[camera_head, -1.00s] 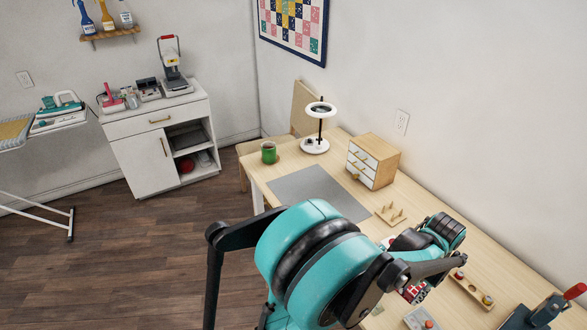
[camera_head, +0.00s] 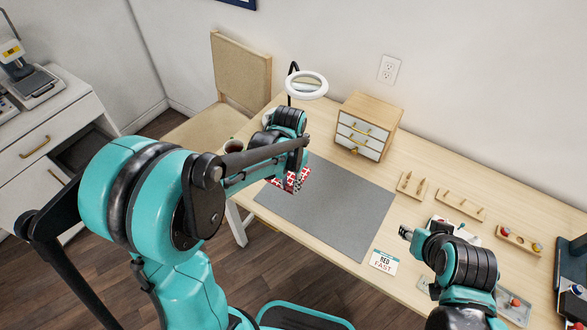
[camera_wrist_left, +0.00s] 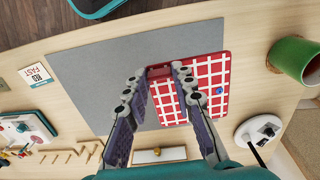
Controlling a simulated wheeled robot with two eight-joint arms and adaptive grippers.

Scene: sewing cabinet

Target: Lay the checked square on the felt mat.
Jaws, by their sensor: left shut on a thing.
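The red-and-white checked square (camera_head: 292,182) is held over the grey felt mat (camera_head: 345,215), near its back left part. My left gripper (camera_head: 284,172) is shut on the square; the arm hides part of it in the head view. In the left wrist view my left gripper (camera_wrist_left: 161,74) pinches the square's edge, and the square (camera_wrist_left: 207,78) spreads to the right over the mat (camera_wrist_left: 85,75). A small blue dot shows on it. I cannot tell its exact height above the mat. My right gripper (camera_head: 405,233) is at the mat's right side; its jaws are unclear.
A green mug (camera_wrist_left: 293,59) and the lamp base (camera_wrist_left: 258,131) stand close to the square's right side. The small drawer cabinet (camera_head: 362,127) is behind the mat. A "RED FAST" card (camera_head: 384,262) lies at the mat's front right corner. The mat's front half is clear.

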